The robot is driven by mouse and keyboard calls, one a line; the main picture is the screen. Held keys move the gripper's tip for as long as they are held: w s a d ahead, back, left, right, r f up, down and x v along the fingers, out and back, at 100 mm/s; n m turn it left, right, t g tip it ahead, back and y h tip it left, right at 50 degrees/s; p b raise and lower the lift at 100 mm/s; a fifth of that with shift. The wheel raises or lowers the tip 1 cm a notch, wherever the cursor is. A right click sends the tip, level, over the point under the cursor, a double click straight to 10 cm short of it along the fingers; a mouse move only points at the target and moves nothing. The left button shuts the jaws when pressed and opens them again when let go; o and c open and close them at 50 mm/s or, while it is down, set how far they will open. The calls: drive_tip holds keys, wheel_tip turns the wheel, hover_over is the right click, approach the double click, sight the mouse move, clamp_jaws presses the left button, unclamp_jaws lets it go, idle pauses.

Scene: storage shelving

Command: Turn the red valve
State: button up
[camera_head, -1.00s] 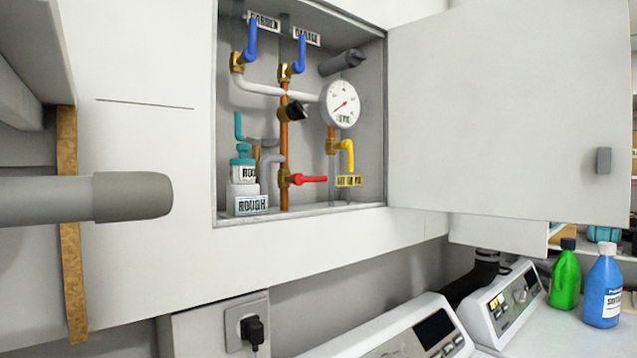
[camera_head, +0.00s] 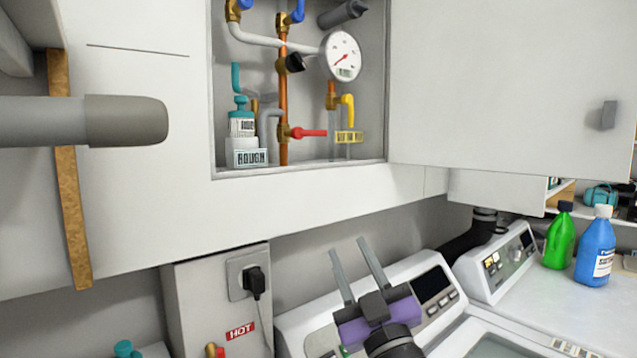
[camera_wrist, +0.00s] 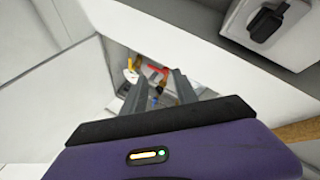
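The red valve (camera_head: 308,133) is a short red lever pointing right from a brass fitting on a copper pipe, low in the open wall cabinet. It also shows small in the wrist view (camera_wrist: 157,70), beyond my fingers. My gripper (camera_head: 352,258) has a purple body and two grey fingers. It is below the cabinet and a little right of the valve in the head view, in front of the washing machine. The fingers are apart with nothing between them, and they do not touch the valve. In the wrist view my gripper (camera_wrist: 161,88) points toward the cabinet opening.
A yellow lever (camera_head: 348,110) and gauge (camera_head: 341,55) are right of the valve. A teal-capped container (camera_head: 242,125) stands left of it. The cabinet door (camera_head: 500,85) is open to the right. The cabinet's lower edge (camera_head: 300,168) lies between gripper and valve.

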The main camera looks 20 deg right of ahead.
sight(320, 135)
drive_tip(key=w+r+n+g, duration=0.1)
drive_tip(key=w+r+n, duration=0.35)
drive_tip(key=r, duration=0.75)
drive_tip(key=w+r+n, duration=0.4)
drive_tip(key=w+r, duration=0.1)
drive_tip(key=r, duration=0.6)
drive_tip(key=shift+w+d+f+n+g+h+p, duration=0.15)
drive_tip(key=shift+w+f+n+g+p, duration=0.3)
drive_tip(key=shift+w, duration=1.5)
drive_tip(key=shift+w+f+n+g+h+p, duration=0.1)
drive_tip(key=shift+w+f+n+g+p, duration=0.35)
drive_tip(key=shift+w, duration=1.55)
drive_tip(key=shift+w+d+f+n+g+h+p, duration=0.15)
drive_tip(key=shift+w+f+n+g, duration=0.5)
drive_tip(key=shift+w, duration=1.3)
drive_tip(key=shift+a, duration=0.1)
clamp_jaws()
drive_tip(key=shift+f, duration=0.15)
